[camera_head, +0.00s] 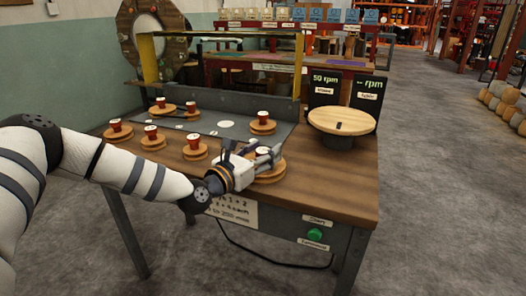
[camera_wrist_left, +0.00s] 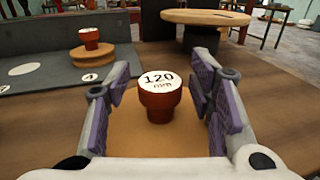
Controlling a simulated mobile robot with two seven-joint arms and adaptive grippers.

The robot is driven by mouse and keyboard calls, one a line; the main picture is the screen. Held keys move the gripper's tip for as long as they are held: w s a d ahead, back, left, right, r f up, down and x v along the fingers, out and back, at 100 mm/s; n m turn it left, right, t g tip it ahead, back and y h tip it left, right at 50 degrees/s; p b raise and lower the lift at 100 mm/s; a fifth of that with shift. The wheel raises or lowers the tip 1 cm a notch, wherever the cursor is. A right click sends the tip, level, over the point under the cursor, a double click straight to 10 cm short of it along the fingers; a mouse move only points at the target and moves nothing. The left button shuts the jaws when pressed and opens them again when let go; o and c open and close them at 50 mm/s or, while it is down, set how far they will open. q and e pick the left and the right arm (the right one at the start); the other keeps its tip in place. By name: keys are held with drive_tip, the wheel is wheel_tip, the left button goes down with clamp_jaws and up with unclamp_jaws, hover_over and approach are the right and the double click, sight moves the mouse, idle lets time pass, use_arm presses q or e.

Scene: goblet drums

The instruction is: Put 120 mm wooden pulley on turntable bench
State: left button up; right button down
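The 120 mm wooden pulley (camera_head: 273,170) is a tan disc with a red knob on the front of the wooden bench. Its knob (camera_wrist_left: 160,103) has a white top reading "120 mm" in the left wrist view. My left gripper (camera_head: 262,156) is at this pulley. Its fingers stand open on either side of the knob, with a visible gap on both sides. The round wooden turntable (camera_head: 342,121) is at the right end of the bench (camera_head: 335,185), with a bare top. It also shows at the back of the left wrist view (camera_wrist_left: 205,17). My right gripper is out of view.
Several smaller pulleys with red knobs stand left and behind, including one (camera_head: 195,151) on the wood and one (camera_head: 262,124) on the grey marked panel (camera_head: 215,113). Two dark rpm signs (camera_head: 324,87) stand behind the turntable. A yellow frame (camera_head: 148,58) rises at the back.

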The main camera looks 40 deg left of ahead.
use_arm(q)
drive_tip(key=shift+s+r, duration=0.1)
drive_tip(key=shift+r, duration=0.2)
drive_tip(key=s+p, duration=0.1)
drive_tip(key=s, duration=1.1)
drive_tip(key=s+d+f+m+g+h, duration=0.3)
drive_tip(key=s+d+f+m+g, duration=0.35)
drive_tip(key=d+f, duration=0.4)
drive_tip(key=s+d+f+m+g+h, duration=0.2)
drive_tip(key=s+d+f+m+g, duration=0.3)
drive_tip(key=s+d+f+m, duration=0.55)
drive_tip(key=s+f+m+g+y, duration=0.1)
drive_tip(key=s+f+m+g, duration=0.3)
drive_tip(key=s, duration=0.5)
drive_tip(key=s+f+m+g, duration=0.3)
drive_tip(key=s+f+m, duration=0.15)
drive_tip(key=s, duration=0.45)
drive_tip(key=s+a+r+m+g+y, duration=0.2)
drive_tip(key=s+a+m+g+y, duration=0.2)
drive_tip(key=s+m, duration=0.6)
drive_tip(key=s+a, duration=0.2)
drive_tip(key=shift+s+a, duration=0.25)
drive_tip(key=shift+a, duration=0.1)
